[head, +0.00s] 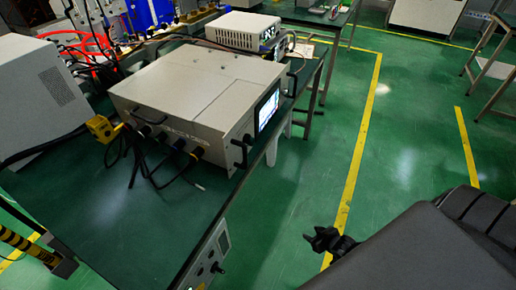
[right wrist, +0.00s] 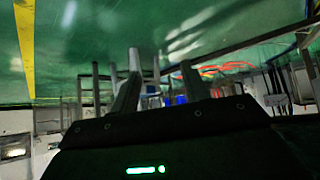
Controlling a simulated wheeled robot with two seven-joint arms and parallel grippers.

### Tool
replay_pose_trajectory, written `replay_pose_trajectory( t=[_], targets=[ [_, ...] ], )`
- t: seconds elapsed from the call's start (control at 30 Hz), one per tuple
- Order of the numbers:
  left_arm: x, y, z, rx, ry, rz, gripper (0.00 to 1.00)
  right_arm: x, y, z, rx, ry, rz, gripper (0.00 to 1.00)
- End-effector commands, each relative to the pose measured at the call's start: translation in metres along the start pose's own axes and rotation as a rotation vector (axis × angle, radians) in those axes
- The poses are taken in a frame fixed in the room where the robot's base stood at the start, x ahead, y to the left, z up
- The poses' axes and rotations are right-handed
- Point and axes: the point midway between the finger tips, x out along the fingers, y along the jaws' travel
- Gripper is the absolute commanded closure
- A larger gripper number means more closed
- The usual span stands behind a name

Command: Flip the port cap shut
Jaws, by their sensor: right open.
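The microwave generator (head: 185,90) is a large beige box on the dark green bench, with a lit screen (head: 267,110) on its right end. Its near side has dark round ports (head: 197,153) with black cables. I cannot make out a separate port cap or its position at this size. My right gripper (head: 330,240) is out over the floor, right of the bench and well apart from the generator. In the right wrist view its two fingers (right wrist: 160,66) are spread with nothing between them. My left gripper is not seen.
A smaller beige instrument (head: 240,32) stands behind the generator, and a grey cabinet (head: 40,95) stands at left. A yellow block (head: 102,128) and loose cables lie near the ports. A yellow-black striped bar (head: 30,247) is at lower left. The floor (head: 300,185) right of the bench is clear.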

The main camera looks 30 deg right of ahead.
Motion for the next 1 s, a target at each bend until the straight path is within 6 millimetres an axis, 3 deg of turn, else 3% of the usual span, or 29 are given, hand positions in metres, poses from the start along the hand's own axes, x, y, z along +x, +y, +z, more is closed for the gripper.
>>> replay_pose_trajectory(
  t=[0.03, 0.1, 0.2, 0.3, 0.4, 0.5, 0.63, 0.77, 1.0],
  targets=[
    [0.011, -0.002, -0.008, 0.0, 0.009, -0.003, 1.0, 0.0, 0.018, -0.052, -0.011, 0.12, -0.016, 0.54],
    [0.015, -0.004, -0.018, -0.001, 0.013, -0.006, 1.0, -0.018, 0.031, -0.129, -0.024, 0.28, -0.058, 0.54],
    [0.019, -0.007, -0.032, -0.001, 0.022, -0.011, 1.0, -0.061, 0.028, -0.225, -0.072, 0.481, -0.152, 0.54],
    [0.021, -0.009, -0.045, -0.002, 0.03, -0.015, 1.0, -0.114, 0.006, -0.295, -0.14, 0.632, -0.263, 0.54],
    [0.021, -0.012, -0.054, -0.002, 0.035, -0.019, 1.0, -0.161, -0.022, -0.335, -0.209, 0.73, -0.368, 0.54],
    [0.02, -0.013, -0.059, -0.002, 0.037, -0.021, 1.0, -0.195, -0.045, -0.355, -0.262, 0.784, -0.446, 0.54],
    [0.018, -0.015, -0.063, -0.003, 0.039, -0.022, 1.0, -0.218, -0.062, -0.365, -0.298, 0.815, -0.5, 0.54],
    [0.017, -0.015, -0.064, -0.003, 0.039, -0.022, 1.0, -0.223, -0.066, -0.368, -0.303, 0.82, -0.511, 0.54],
    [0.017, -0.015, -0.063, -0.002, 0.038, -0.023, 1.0, -0.214, -0.073, -0.379, -0.302, 0.824, -0.509, 0.54]
  ],
)
